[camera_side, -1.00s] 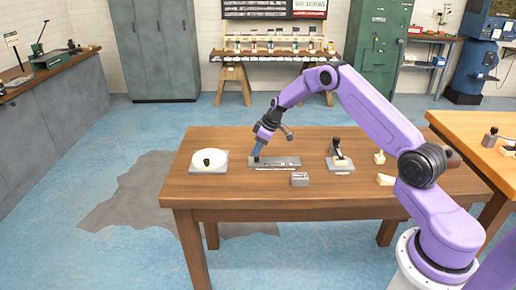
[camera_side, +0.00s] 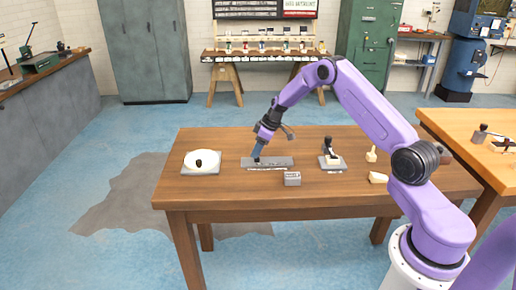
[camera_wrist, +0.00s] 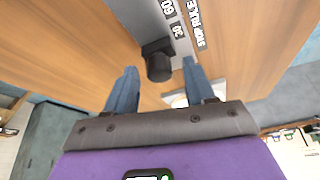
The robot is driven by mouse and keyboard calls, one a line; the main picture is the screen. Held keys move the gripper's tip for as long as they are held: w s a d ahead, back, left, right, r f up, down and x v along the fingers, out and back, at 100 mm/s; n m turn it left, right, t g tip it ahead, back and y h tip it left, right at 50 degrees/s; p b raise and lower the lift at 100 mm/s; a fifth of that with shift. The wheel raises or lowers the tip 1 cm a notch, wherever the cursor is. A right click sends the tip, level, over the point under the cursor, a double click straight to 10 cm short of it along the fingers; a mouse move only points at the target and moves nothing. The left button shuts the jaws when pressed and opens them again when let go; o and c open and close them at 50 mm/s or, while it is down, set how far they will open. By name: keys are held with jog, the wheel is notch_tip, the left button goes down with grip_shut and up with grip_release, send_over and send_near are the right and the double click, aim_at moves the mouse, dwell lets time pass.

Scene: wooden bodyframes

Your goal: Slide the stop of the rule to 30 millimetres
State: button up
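The rule is a long grey plate lying on the wooden table, left of its middle in the side view (camera_side: 280,161). In the wrist view the rule (camera_wrist: 133,14) shows the labels 60 and 30 and the words STOP RULE. Its stop carries a black knob (camera_wrist: 158,62), which stands near the 30 label, on the side away from 60. My gripper (camera_wrist: 160,68) points down with its blue fingers apart, one on each side of the knob, with a narrow gap visible at each. In the side view my gripper (camera_side: 257,156) is at the rule's left part.
A white round dial on a plate (camera_side: 202,162) lies left of the rule. A small grey block (camera_side: 292,179) is in front of it. A black-handled device (camera_side: 331,157) and pale wooden pieces (camera_side: 377,177) lie to the right. The front left of the table is clear.

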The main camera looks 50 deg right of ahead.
jog(key=v, duration=1.7)
jog(key=shift+r, duration=0.15)
jog(key=shift+s, duration=0.15)
jog(key=s+a+r+n+g, duration=0.1)
jog(key=s+a+r+n, duration=0.1)
jog(key=s+a, duration=0.8)
jog(key=s+a+r+n+g, duration=0.15)
jog(key=s+a, duration=0.45)
jog(key=a, duration=0.8)
jog(key=s+f+n+g+h, duration=0.1)
jog(key=s+n, duration=0.2)
jog(key=s, duration=2.2)
jog(key=shift+a+h, duration=0.2)
jog(key=shift+h, duration=0.2)
